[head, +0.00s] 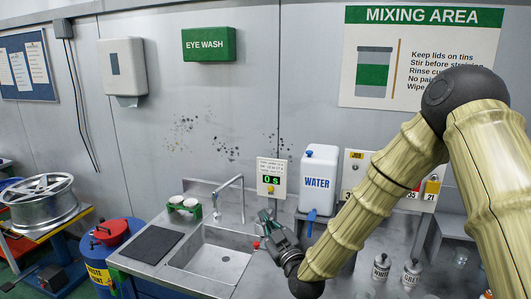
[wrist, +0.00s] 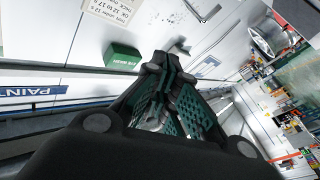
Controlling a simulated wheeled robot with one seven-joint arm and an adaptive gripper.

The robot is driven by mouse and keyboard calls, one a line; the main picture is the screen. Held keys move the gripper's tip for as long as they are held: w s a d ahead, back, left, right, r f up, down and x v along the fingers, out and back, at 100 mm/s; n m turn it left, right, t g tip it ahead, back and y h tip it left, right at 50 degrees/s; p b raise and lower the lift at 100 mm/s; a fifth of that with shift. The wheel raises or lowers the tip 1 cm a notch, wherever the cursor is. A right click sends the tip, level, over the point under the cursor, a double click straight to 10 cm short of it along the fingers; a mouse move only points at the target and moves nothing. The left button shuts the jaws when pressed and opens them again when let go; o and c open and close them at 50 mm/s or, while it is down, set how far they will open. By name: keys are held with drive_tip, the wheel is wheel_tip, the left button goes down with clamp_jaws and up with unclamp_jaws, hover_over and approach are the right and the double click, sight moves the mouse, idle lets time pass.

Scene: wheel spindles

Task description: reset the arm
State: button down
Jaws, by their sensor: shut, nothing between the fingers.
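My gripper (head: 266,222) is in front of the sink's right edge in the head view, with my jointed, bamboo-coloured arm reaching down to it from the right. In the wrist view its dark green fingers (wrist: 165,66) come together at the tips, with nothing between them. The sink (head: 215,255) lies just left of and below the gripper in the picture. I cannot tell how high the gripper is above the counter.
Grey bottles (head: 411,275) stand at lower right. A waste drum (head: 112,262) and a wheel rim (head: 42,202) are at left.

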drive_tip(key=s+d+f+m+g+h+b, duration=0.1)
drive_tip(key=s+d+f+m+g+b, duration=0.15)
drive_tip(key=s+f, duration=0.65)
drive_tip(key=s+d+f+m+g+h+b, duration=0.1)
drive_tip(key=s+d+f+g+h, duration=0.2)
drive_tip(key=f, duration=1.2)
drive_tip(key=s+d+f+m+g+b, duration=0.15)
drive_tip(key=s+d+f+g, duration=0.35)
drive_tip(key=f, duration=0.7)
drive_tip(key=s+d+f+m+g+h+b, duration=0.1)
drive_tip(key=s+d+f, duration=0.3)
drive_tip(key=s, duration=0.6)
drive_tip(key=s+d+f+m+g+h+b, duration=0.1)
drive_tip(key=s+d+f+m+g, duration=0.1)
drive_tip(key=s+f, duration=0.5)
drive_tip(key=s+d+f+m+g+h+b, duration=0.2)
drive_tip(key=s+d+f+g, duration=0.2)
drive_tip(key=s, duration=1)
drive_tip(key=shift+s+d+f, duration=0.3)
drive_tip(key=shift+d+f, duration=0.55)
drive_tip(key=shift+f, duration=0.1)
